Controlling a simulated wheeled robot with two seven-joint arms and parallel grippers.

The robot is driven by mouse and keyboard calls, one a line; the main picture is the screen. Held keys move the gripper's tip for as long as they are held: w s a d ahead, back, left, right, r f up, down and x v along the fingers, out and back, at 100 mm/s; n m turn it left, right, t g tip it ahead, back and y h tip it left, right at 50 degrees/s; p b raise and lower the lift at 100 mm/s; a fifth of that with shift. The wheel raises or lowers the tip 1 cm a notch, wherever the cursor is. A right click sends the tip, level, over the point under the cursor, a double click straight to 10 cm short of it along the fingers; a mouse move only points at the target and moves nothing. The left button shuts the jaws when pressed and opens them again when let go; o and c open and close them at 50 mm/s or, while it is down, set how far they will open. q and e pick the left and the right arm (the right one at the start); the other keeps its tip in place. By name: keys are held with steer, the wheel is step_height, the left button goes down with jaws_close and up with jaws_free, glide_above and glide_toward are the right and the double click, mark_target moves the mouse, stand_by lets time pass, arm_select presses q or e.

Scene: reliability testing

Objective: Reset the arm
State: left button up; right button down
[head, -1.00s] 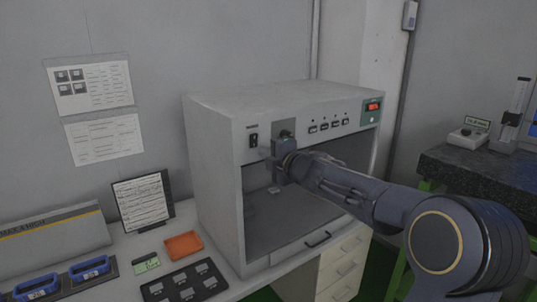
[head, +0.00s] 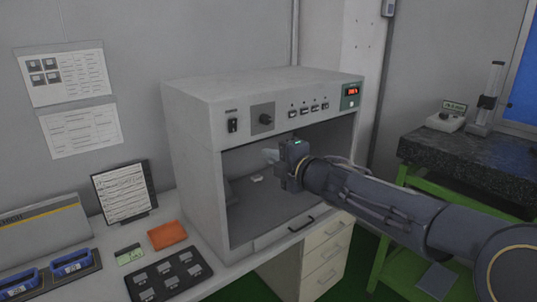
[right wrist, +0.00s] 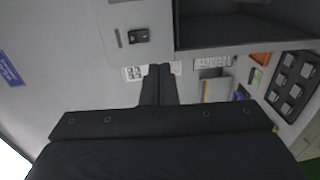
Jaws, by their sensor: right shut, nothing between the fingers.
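My right arm comes in from the right in the head view. Its gripper (head: 272,156) is in front of the open chamber of the grey test cabinet (head: 190,130), below the control panel, pointing left. In the right wrist view the two dark fingers (right wrist: 158,70) are together with nothing between them. The cabinet front carries a power switch (head: 232,125), a round knob (head: 266,119), a row of buttons and a red display (head: 352,91). A small light part (head: 257,178) lies inside the chamber. My left gripper is not in view.
On the bench left of the cabinet are a black tray (head: 152,291) with several grey parts, an orange tray (head: 167,234), a green-and-white card (head: 129,254), a framed sheet (head: 124,192) and blue-handled items (head: 71,262). A dark stone table (head: 460,165) stands at right.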

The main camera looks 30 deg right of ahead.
stand_by(0.4)
steer(key=s+a+f+m+g+h, duration=0.1)
steer(key=s+a+f+m+g, duration=0.25)
steer(key=s+f+m, duration=0.45)
steer(key=s+a+f+m+g+h, duration=0.1)
steer(key=s+a+f+m+g, duration=0.25)
steer(key=s+f+m, duration=0.5)
steer(key=s+a+f+m+g+y, duration=0.4)
steer(key=s+a, duration=0.5)
steer(key=s, duration=0.2)
steer(key=shift+s+a, duration=0.25)
